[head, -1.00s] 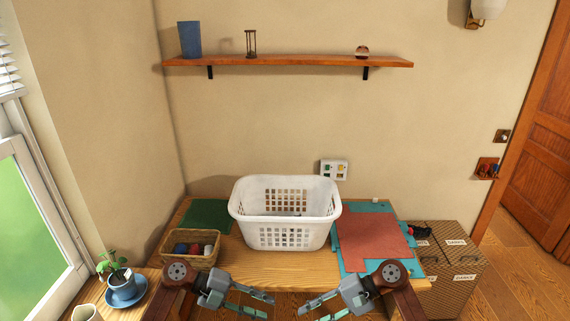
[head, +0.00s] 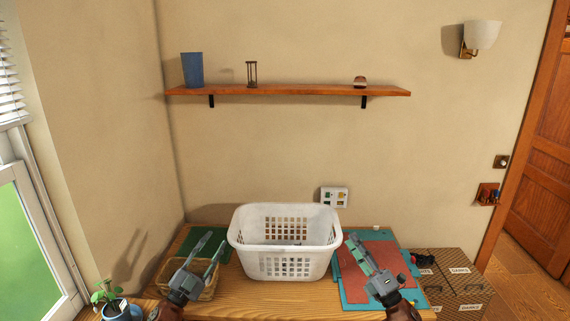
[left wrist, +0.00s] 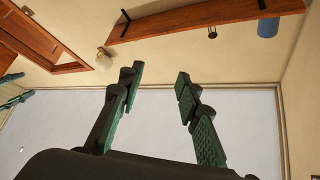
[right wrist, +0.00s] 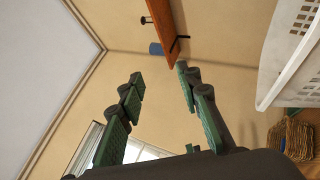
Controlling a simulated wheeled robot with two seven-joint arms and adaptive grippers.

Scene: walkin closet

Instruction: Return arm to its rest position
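My left gripper (head: 214,240) points up and away over the wicker basket at the left of the table. Its two fingers are apart and nothing is between them; the left wrist view (left wrist: 158,75) shows the same gap. My right gripper (head: 353,242) points up and inward, just right of the white laundry basket and over the red and teal mats. It is seen nearly edge-on in the head view, but the right wrist view (right wrist: 158,75) shows its fingers apart and empty. Neither gripper appears to hold anything.
The white laundry basket (head: 285,238) stands mid-table between my grippers. The wicker basket (head: 208,292) is partly hidden behind my left gripper. A wooden shelf (head: 290,91) is on the wall. A potted plant (head: 106,293) is at left; cardboard boxes (head: 452,285) are at right.

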